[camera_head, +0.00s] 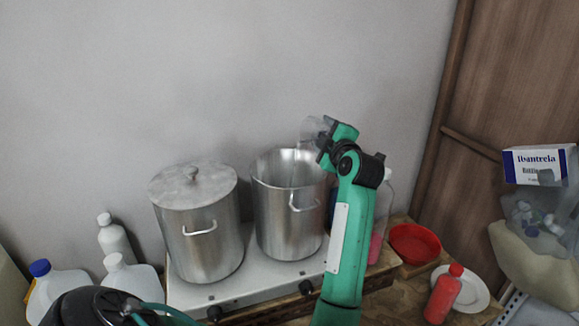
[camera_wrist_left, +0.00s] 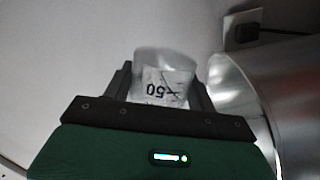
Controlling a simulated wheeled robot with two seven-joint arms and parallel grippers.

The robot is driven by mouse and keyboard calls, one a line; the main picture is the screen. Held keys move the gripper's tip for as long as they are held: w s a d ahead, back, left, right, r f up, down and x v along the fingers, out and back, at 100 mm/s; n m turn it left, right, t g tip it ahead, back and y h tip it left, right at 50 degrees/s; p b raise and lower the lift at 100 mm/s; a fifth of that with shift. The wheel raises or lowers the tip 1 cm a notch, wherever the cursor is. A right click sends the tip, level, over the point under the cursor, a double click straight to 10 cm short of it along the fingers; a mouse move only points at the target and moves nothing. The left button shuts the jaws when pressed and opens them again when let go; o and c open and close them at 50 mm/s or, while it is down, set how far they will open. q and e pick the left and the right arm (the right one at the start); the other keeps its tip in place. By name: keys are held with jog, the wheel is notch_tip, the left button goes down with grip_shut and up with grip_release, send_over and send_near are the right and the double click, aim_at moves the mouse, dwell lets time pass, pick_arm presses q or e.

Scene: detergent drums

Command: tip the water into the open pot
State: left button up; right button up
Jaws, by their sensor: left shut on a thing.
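The open pot (camera_head: 275,215) is steel, with no lid, and stands on the right of the white stove. My left gripper (camera_head: 325,142) is above its right back rim, shut on a clear cup (camera_head: 312,128). The cup appears tilted toward the pot; its see-through wall blurs against the grey wall. In the left wrist view the cup (camera_wrist_left: 165,80) sits between the fingers, with a label marked 50, and the pot's shiny wall (camera_wrist_left: 240,105) is at the right. I cannot tell how much water is in the cup. My right gripper is not in view.
A lidded steel pot (camera_head: 195,235) stands left of the open pot on the stove (camera_head: 255,284). White jugs (camera_head: 125,275) and a bottle (camera_head: 113,238) are at the left. A red bowl (camera_head: 414,243), plate (camera_head: 473,291) and red bottle (camera_head: 443,295) are at the right.

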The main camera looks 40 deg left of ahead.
pick_arm(q)
jog(key=shift+r, duration=0.15)
jog(key=shift+r+n, duration=0.2)
jog(key=shift+n, duration=0.4)
jog(key=shift+s+a+f+n, duration=0.2)
jog(key=shift+s+a+n, duration=0.05)
jog(key=shift+s+n, duration=0.2)
dwell(0.4)
jog(key=shift+s+a+f+n, duration=0.15)
jog(key=shift+s+n, duration=0.15)
jog(key=shift+n, duration=0.15)
dwell(0.5)
jog(key=shift+r+n+b, duration=0.35)
jog(key=shift+r+n, duration=0.1)
jog(key=shift+n, duration=0.35)
